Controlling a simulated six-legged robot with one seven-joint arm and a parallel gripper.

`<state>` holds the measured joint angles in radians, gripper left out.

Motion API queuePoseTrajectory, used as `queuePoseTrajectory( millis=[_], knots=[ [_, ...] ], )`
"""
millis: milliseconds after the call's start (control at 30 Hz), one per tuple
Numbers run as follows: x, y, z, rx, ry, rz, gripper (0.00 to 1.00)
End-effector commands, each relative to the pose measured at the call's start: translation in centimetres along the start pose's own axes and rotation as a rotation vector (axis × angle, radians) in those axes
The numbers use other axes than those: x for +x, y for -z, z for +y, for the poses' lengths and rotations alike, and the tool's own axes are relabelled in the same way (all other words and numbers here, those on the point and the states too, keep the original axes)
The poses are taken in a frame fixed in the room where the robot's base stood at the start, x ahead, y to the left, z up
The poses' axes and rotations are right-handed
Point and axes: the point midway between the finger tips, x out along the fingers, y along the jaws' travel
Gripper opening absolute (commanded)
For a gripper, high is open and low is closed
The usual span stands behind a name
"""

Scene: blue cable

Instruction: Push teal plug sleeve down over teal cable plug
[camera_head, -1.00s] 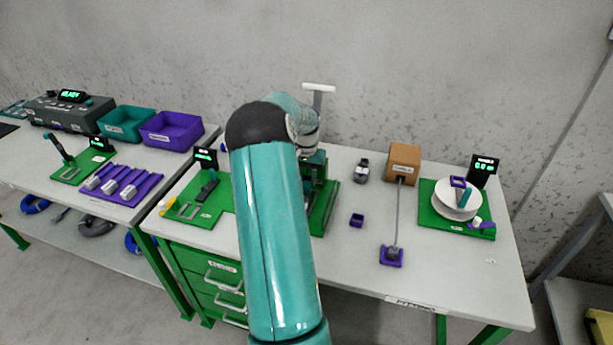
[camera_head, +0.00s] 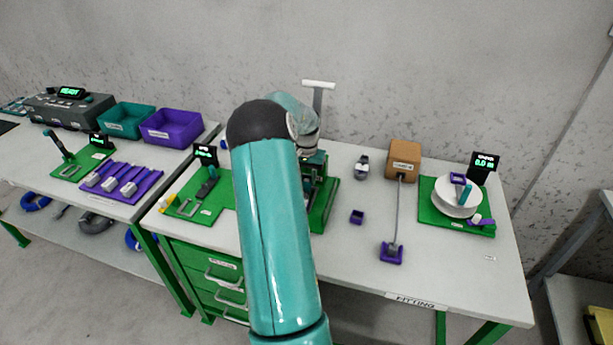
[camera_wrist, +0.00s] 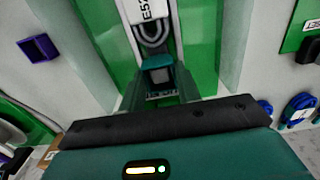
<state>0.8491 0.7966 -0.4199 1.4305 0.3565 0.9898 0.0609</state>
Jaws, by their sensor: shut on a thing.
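In the wrist view, my gripper (camera_wrist: 160,88) points into a green fixture (camera_wrist: 200,35). Its fingers are close together around a small teal piece (camera_wrist: 156,62), which appears to be the teal plug sleeve. A grey looped part (camera_wrist: 152,34) and a white label (camera_wrist: 150,10) are just beyond it. I cannot clearly make out the teal cable plug or how far the sleeve covers it. In the head view, my arm hides most of the green fixture (camera_head: 323,205), and the gripper's fingertips are hidden there.
A white T-shaped handle (camera_head: 318,85) rises behind my arm. A small purple box (camera_head: 357,217), a brown block (camera_head: 403,160) with a rod to a purple base, and a green board (camera_head: 430,215) with a white spool stand right. A green board (camera_head: 195,205) lies left.

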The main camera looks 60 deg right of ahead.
Motion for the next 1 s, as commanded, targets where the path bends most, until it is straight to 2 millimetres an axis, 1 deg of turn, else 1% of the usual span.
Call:
queuePoseTrajectory(
  millis=[1000],
  knots=[
    [1.4,0.0,0.0,0.0,0.0,0.0,0.11]
  ],
)
